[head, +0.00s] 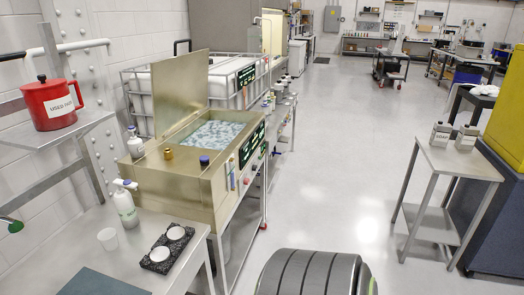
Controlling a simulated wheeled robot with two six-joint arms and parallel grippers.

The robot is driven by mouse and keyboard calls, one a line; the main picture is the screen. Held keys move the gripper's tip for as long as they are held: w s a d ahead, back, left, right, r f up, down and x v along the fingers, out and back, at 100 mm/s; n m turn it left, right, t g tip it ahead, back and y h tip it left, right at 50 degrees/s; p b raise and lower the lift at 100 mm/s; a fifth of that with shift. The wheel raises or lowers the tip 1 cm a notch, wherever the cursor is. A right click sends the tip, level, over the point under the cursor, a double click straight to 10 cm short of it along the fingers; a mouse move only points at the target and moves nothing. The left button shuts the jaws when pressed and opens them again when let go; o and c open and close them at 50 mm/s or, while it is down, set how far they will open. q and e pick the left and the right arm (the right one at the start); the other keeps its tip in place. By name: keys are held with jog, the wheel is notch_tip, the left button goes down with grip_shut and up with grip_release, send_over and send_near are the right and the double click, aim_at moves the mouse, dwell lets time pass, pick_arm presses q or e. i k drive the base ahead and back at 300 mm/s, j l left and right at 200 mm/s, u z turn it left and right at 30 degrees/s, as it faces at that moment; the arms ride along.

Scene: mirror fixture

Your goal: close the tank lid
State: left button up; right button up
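The tank (205,192) is a brass-coloured metal box on a stand left of centre. Its lid (181,92) is open and stands nearly upright along the far left side. The opening shows a pale blue, patterned surface (213,135) inside. A yellow-brown knob (168,154) and a dark blue cap (204,161) sit on the near top panel. Neither of my grippers is in view.
A bench in front of the tank holds a pump bottle (125,208), a white cup (108,239) and a black block with two white discs (168,249). A red pot (50,104) stands on a left shelf. The floor (335,170) right of the tank is clear.

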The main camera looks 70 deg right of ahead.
aim_at(179, 83)
jog(key=z, duration=1.95)
jog(key=i+l, duration=0.2)
jog(key=i+l+u, duration=0.1)
jog(key=l, duration=0.35)
jog(key=i+l, duration=0.25)
jog(key=i+l+u, duration=0.1)
jog(key=l, duration=0.3)
jog(key=i+l+u, duration=0.1)
jog(key=i+l, duration=0.15)
jog(key=l, duration=0.1)
